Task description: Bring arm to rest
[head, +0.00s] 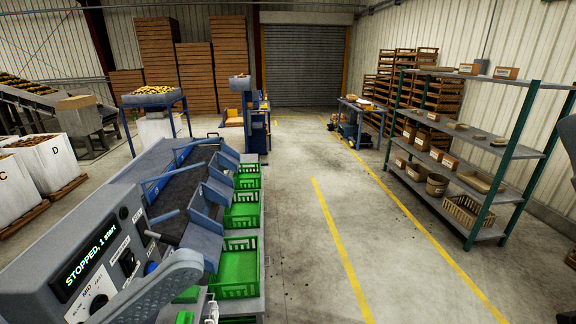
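Neither of my grippers shows in the head view. A grey arm link, which looks like mine, crosses the bottom left in front of the grader's control box (105,255). Another grey and dark part, perhaps of my other arm, cuts in at the right edge. The control box display (84,257) reads "STOPPED, 1 start". The grader (185,185) has a dark belt and blue-grey chutes along its right side. I cannot tell what either gripper holds.
Green crates (236,268) stand in a row below the chutes and look empty. A shelf unit (480,140) with boxes and baskets stands at the right. White bags (45,165) stand at the left. The concrete floor (310,250) with yellow lines is clear in the middle.

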